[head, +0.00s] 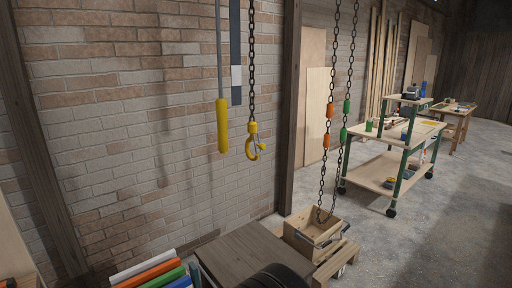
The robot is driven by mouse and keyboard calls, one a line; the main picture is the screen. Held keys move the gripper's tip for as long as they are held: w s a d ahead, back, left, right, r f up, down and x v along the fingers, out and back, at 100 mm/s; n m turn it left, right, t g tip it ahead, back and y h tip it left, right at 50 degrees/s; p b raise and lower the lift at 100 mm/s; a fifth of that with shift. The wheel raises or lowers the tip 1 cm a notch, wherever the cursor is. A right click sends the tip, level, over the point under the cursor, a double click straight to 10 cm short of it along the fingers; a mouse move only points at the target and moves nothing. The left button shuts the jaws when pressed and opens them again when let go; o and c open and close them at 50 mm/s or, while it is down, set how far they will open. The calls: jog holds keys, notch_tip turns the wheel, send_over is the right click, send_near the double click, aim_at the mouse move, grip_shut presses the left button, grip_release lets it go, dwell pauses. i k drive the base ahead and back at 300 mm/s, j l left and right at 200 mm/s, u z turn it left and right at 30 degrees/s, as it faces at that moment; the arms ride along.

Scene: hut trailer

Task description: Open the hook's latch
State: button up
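A yellow hook (252,148) hangs at the end of a dark chain (251,70) in front of the brick wall, a little left of the middle of the head view. Its curved lower part shows as a yellow loop. A small greyish piece at the hook's right side may be the latch (260,147); it is too small to tell whether it is open or shut. Nothing is seen touching the hook.
A yellow pendant (222,126) hangs close left of the hook. A looped chain (324,165) hangs at the right, down to a wooden crate (306,244). A wooden platform (237,254) stands below. A wheeled cart (393,139) stands at the right, with open floor beyond.

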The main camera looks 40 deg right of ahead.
aim_at(262, 146)
jog(key=i+l+z, duration=0.25)
jog(key=i+l, duration=0.85)
jog(key=j+u, duration=0.1)
jog(key=k+j, duration=0.05)
jog(key=j, duration=0.05)
